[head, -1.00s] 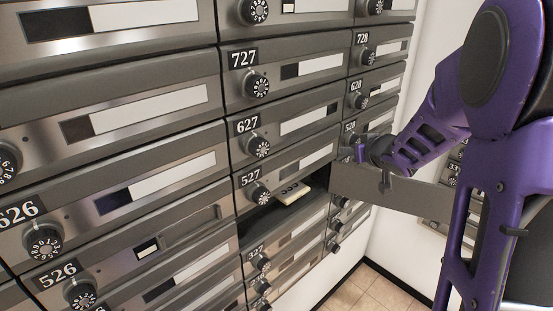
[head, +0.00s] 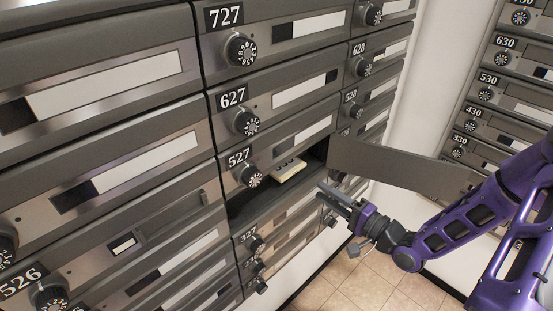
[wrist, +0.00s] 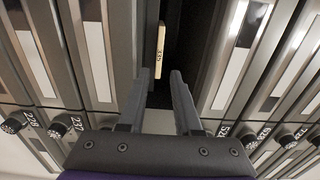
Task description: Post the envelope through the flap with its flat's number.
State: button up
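The envelope (head: 285,171) is a cream piece jutting from the dark open compartment (head: 250,200) below the 527 flap (head: 290,140). Dark digits show on it, too small to read surely. In the wrist view the envelope (wrist: 159,50) stands ahead of the fingertips, its digits looking like 335. My gripper (head: 326,195) is in front of the wall of boxes, right of and a little below the envelope, apart from it. In the wrist view its two fingers (wrist: 157,88) are apart with nothing held between them. The envelope's rear end is hidden inside.
An open grey door (head: 395,170) juts out to the right of the compartment, just above my gripper. Numbered boxes fill the left wall. More boxes, including 630 and 530 (head: 510,90), line the right wall. Tiled floor (head: 365,285) is clear below.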

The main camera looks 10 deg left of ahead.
aim_at(294, 171)
jog(key=shift+b+x, duration=0.7)
jog(key=shift+x, duration=4.9)
jog(key=shift+c, duration=0.3)
grip_shut()
jog(key=shift+r+p, duration=0.3)
jog(key=shift+p, duration=0.05)
jog(key=shift+d, duration=0.1)
jog(key=p+v, duration=0.3)
jog(key=v, duration=1.6)
